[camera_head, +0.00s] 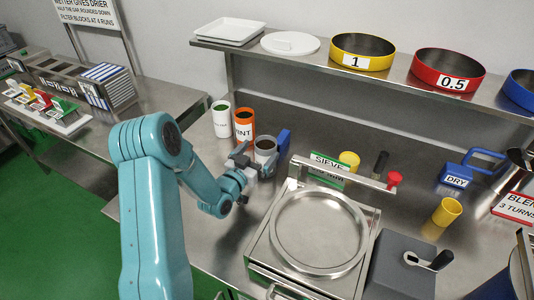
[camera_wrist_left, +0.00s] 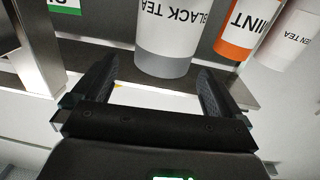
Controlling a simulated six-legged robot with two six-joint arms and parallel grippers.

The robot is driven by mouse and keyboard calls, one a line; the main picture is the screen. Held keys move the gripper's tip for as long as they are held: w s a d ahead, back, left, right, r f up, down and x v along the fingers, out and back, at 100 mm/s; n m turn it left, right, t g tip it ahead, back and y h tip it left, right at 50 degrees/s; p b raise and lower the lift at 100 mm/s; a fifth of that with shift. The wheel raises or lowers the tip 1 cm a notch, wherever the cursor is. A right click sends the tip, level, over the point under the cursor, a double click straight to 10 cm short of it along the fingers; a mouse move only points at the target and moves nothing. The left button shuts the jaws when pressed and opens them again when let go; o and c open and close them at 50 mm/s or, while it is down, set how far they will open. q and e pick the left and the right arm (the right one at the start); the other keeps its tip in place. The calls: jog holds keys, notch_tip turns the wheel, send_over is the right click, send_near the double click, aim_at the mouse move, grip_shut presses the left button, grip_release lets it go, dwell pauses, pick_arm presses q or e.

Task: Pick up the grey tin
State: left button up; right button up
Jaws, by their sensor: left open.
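The grey tin (camera_head: 265,146) stands upright on the steel bench, beside the orange MINT tin. In the left wrist view the tin (camera_wrist_left: 165,62) appears upside down, with a white BLACK TEA label and a grey band. My left gripper (camera_head: 250,161) is open at the near side of the tin. In the left wrist view my left gripper (camera_wrist_left: 157,76) has its two fingers spread, with the tin's grey band between their tips. No clear contact shows. The gripper hides part of the tin's lower side in the head view. My right gripper is not in view.
The orange MINT tin (camera_head: 244,125) and a white tin with green contents (camera_head: 221,119) stand left of the grey tin. A blue object (camera_head: 283,143) is close on its right. A steel sieve machine (camera_head: 318,232) stands in front. A shelf (camera_head: 300,57) with coloured rings is above.

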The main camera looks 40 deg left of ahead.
aim_at(270, 139)
pick_arm(q)
jog(key=shift+w+a+r, duration=0.2)
jog(key=shift+w+a, duration=0.05)
jog(key=shift+w, duration=0.4)
jog(key=p+x, duration=0.2)
jog(key=x, duration=0.3)
jog(key=shift+f+p, duration=0.1)
jog(key=shift+p, duration=0.25)
jog(key=shift+w+a, duration=0.15)
jog(key=shift+w, duration=0.15)
jog(key=c, duration=1.3)
